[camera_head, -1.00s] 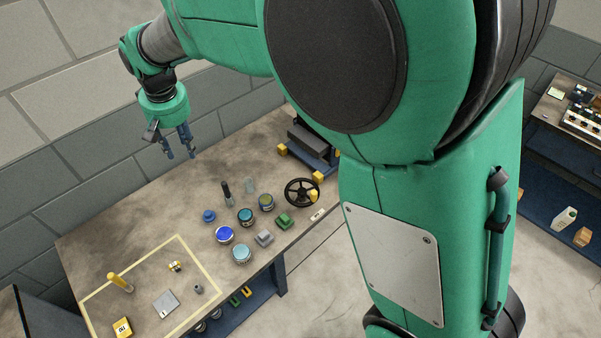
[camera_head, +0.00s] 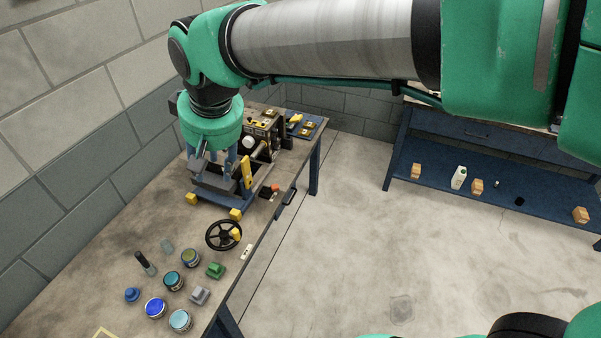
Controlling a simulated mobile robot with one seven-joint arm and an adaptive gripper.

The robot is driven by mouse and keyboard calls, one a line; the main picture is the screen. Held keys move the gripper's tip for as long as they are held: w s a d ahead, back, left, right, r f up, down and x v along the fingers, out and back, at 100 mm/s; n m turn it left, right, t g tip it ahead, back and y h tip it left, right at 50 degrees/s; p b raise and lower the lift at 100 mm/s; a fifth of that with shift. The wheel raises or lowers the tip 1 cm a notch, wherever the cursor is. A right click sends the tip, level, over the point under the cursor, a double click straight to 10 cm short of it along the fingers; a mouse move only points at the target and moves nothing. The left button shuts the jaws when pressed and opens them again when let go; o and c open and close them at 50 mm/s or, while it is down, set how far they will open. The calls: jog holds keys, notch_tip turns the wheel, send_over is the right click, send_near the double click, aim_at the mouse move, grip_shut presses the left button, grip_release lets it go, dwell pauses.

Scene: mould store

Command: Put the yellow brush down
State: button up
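My gripper (camera_head: 222,168) hangs at the left of the view, fingers down, in front of or over a dark grey block on a blue stand (camera_head: 222,193). Its fingers look apart, and I see no brush between them. A yellow upright piece (camera_head: 247,172) shows just right of the fingers; I cannot tell whether it is a brush or part of the equipment there. No thing in view is clearly the yellow brush. The yellow-outlined area of the bench shows only as a corner (camera_head: 103,332) at the bottom edge.
A machine (camera_head: 262,135) stands behind. A blue shelf bench (camera_head: 480,188) is at right; the floor between is clear.

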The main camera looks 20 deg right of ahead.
jog(key=s+d+f+m+t+h, duration=0.1)
jog(key=s+d+f+m, duration=0.2)
jog(key=s+d, duration=1.4)
jog(key=shift+s+d+t, duration=0.2)
jog(key=shift+d+t, duration=0.2)
jog(key=shift+d, duration=0.05)
notch_tip(320, 180, down, 6)
jog(key=b, duration=0.6)
